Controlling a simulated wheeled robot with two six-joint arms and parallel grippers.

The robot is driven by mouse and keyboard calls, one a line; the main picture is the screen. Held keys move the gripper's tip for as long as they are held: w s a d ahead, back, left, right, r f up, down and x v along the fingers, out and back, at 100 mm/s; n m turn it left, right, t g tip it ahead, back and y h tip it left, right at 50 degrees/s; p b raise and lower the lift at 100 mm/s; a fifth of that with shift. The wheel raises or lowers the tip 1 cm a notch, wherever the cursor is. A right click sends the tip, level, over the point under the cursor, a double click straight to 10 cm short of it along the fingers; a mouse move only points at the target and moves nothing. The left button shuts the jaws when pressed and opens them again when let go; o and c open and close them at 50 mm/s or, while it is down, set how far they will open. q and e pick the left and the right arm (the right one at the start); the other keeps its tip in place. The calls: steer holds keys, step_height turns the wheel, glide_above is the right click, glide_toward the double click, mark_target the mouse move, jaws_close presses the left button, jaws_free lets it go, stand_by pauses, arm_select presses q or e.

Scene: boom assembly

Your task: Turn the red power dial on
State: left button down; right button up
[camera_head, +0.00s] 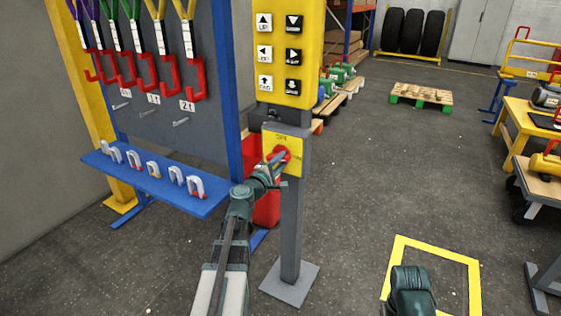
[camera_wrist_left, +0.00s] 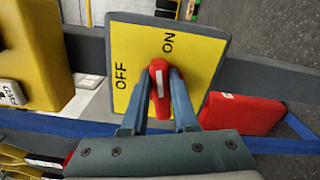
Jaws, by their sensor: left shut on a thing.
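The red power dial (camera_wrist_left: 158,82) sits on a yellow plate (camera_wrist_left: 205,65) marked OFF and ON; both labels read in the left wrist view. The dial's long red handle with its white stripe lies roughly in line with the ON label, not with OFF. My left gripper (camera_wrist_left: 160,92) is shut on the handle, one finger on each side. In the head view the dial (camera_head: 278,154) is partly hidden by my left gripper (camera_head: 279,160). A teal part of my right arm shows at the lower right; its fingers cannot be seen.
The plate is on a grey post (camera_head: 291,230) under a yellow button panel (camera_head: 290,55). A blue shelf (camera_head: 140,178) with shackles and a hook rack stand left. A red box (camera_head: 267,208) is behind the post. Open floor lies right, with a yellow floor frame (camera_head: 474,285).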

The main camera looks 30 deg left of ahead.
arm_select(q)
steer(key=shift+d+f+m, duration=0.1)
steer(key=shift+f+m, duration=0.2)
steer(key=shift+m, duration=0.9)
arm_select(e)
steer(key=shift+f, duration=0.3)
arm_select(q)
steer(key=shift+m, duration=0.3)
steer(key=c, duration=0.7)
jaws_free()
